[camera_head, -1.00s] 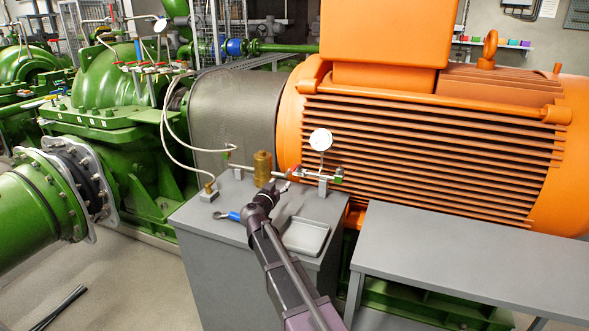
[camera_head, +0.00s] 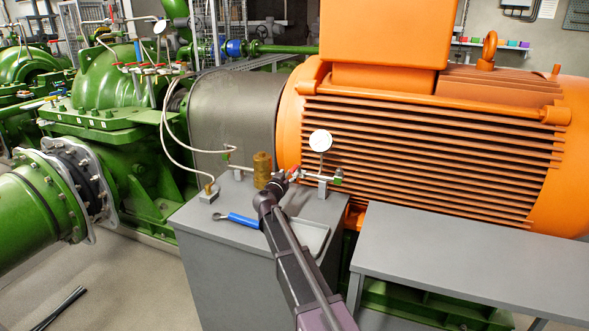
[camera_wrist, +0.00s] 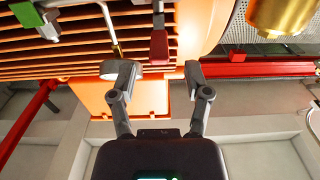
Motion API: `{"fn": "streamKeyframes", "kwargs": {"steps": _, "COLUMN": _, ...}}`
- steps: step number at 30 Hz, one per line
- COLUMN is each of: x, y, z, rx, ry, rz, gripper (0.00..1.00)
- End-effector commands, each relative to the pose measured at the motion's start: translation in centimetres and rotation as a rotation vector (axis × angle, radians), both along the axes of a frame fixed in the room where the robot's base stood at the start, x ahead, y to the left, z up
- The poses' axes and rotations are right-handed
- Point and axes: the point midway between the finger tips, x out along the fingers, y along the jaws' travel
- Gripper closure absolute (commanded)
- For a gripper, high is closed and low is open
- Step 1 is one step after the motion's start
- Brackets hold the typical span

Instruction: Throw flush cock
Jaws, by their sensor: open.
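A small pipe run with a red lever (camera_head: 293,174) and a green handle (camera_head: 338,174) stands on the grey cabinet top. Which of them is the flush cock is not labelled. In the wrist view the red lever (camera_wrist: 158,46) lies ahead of my gripper (camera_wrist: 151,70), in line with the gap between the two spread fingers. The green handle (camera_wrist: 26,14) is at the upper left there. In the head view my gripper (camera_head: 283,183) is at the red lever, partly covering it. The gripper is open and holds nothing; contact with the lever cannot be told.
A brass cylinder (camera_head: 262,168) stands just left of my gripper. A round gauge (camera_head: 320,141) rises on the right of the red lever. A blue-handled wrench (camera_head: 243,221) and a shallow tray (camera_head: 318,236) lie on the cabinet top (camera_head: 200,228). The orange motor (camera_head: 430,150) is behind.

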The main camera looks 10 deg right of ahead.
Motion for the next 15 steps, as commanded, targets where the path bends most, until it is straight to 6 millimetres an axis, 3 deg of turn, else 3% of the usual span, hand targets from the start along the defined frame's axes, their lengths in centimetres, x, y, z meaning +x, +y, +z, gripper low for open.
{"fn": "streamKeyframes", "kwargs": {"steps": 6, "x": 3.1, "y": -1.7, "z": 0.0, "rx": 0.000, "ry": 0.000, "rz": -0.001, "gripper": 0.37}}
{"fn": "streamKeyframes", "kwargs": {"steps": 15, "x": 5.1, "y": -2.9, "z": 0.0, "rx": 0.000, "ry": 0.000, "rz": -0.001, "gripper": 0.37}}
